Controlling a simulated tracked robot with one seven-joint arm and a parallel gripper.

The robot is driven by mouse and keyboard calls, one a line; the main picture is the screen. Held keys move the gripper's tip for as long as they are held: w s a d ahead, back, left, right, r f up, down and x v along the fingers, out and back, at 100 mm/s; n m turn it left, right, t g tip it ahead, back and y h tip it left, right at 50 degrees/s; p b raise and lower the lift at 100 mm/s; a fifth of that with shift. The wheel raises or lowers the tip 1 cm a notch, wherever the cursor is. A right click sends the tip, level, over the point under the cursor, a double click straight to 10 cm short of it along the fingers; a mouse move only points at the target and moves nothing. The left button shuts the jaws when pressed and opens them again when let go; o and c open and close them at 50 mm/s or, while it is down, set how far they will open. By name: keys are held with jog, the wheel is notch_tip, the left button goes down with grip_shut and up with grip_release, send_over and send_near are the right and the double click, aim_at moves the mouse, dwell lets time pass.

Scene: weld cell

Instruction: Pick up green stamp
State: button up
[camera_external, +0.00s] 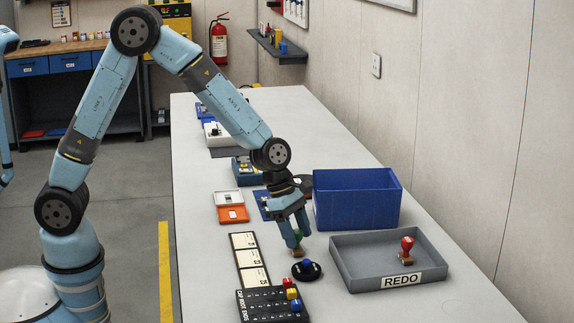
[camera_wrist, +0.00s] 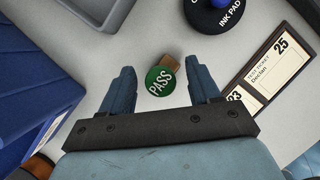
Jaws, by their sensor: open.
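The green stamp (camera_wrist: 159,82) shows in the wrist view, its round green top marked PASS, with a brown wooden base partly behind it. It stands on the bench between the fingers of my gripper (camera_wrist: 163,88), which are open with a gap on each side. In the external view my gripper (camera_external: 294,246) reaches down to the bench, and the green stamp (camera_external: 298,236) shows only in part between the fingers. Whether the fingers touch it is not clear there.
A grey REDO tray (camera_external: 345,272) holds a red stamp (camera_external: 406,250). A blue bin (camera_external: 357,203) stands behind. Test tickets (camera_external: 249,260) and a black block rack (camera_external: 262,304) lie to the left and front.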

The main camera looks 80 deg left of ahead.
jog(key=shift+f, duration=0.1)
jog(key=c, duration=1.1)
